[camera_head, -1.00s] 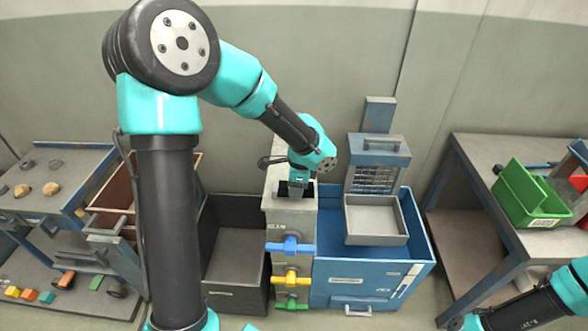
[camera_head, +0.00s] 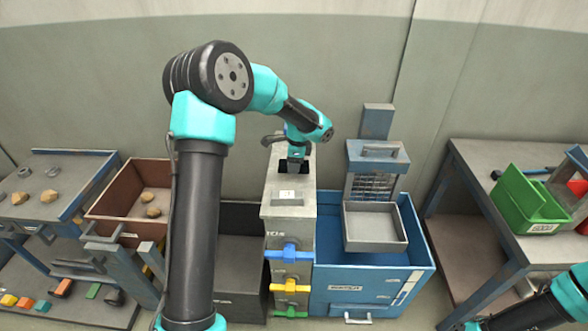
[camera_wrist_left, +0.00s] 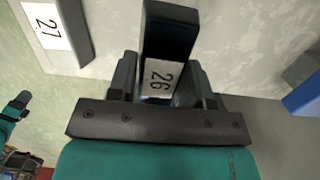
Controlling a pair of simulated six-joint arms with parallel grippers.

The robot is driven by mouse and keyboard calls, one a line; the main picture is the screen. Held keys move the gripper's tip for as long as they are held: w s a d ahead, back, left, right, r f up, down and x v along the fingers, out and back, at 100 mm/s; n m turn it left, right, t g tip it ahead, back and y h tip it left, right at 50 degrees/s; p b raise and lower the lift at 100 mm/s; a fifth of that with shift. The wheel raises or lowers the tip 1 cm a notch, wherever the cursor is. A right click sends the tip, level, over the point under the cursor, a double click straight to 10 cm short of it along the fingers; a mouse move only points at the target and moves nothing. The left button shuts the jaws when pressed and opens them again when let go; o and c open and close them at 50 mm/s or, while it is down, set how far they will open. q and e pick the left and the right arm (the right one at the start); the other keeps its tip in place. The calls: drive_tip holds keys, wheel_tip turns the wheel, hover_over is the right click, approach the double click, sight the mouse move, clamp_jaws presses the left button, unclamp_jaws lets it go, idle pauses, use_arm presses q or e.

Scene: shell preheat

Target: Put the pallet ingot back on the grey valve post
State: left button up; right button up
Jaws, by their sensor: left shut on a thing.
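The grey valve post (camera_head: 272,210) stands in the middle of the head view, with blue, yellow and green valves on its front. A small pale label or plate (camera_head: 288,196) shows on its top. My left gripper (camera_head: 296,163) is at the back of the post's top. In the left wrist view my left gripper (camera_wrist_left: 165,95) is shut on a dark block labelled 26 (camera_wrist_left: 168,38). I cannot tell whether this block is the pallet ingot. My right arm enters at the lower right, with its gripper out of view.
A blue bin (camera_head: 420,245) with a grey tray (camera_head: 375,243) stands right of the post. A dark bin (camera_head: 240,250) stands left. A green bin (camera_head: 527,205) is on the right table. A brown box (camera_head: 118,200) holds stones. Another piece labelled 27 (camera_wrist_left: 48,27) shows at upper left in the wrist view.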

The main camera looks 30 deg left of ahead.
use_arm(q)
drive_tip(key=shift+w+a, duration=0.1)
drive_tip(key=shift+w, duration=0.05)
drive_tip(key=shift+w+a+f, duration=0.1)
drive_tip(key=shift+w+a, duration=0.2)
drive_tip(key=shift+w, duration=0.1)
drive_tip(key=shift+f, duration=1.7)
drive_tip(key=shift+f, duration=0.1)
drive_tip(key=o, duration=1.3)
drive_tip(key=shift+c, duration=0.2)
drive_tip(key=shift+d, duration=0.1)
drive_tip(key=r, duration=0.4)
drive_tip(key=d+r, duration=0.1)
drive_tip(key=r, duration=0.7)
drive_tip(key=shift+w+d, duration=0.15)
drive_tip(key=shift+w, duration=0.1)
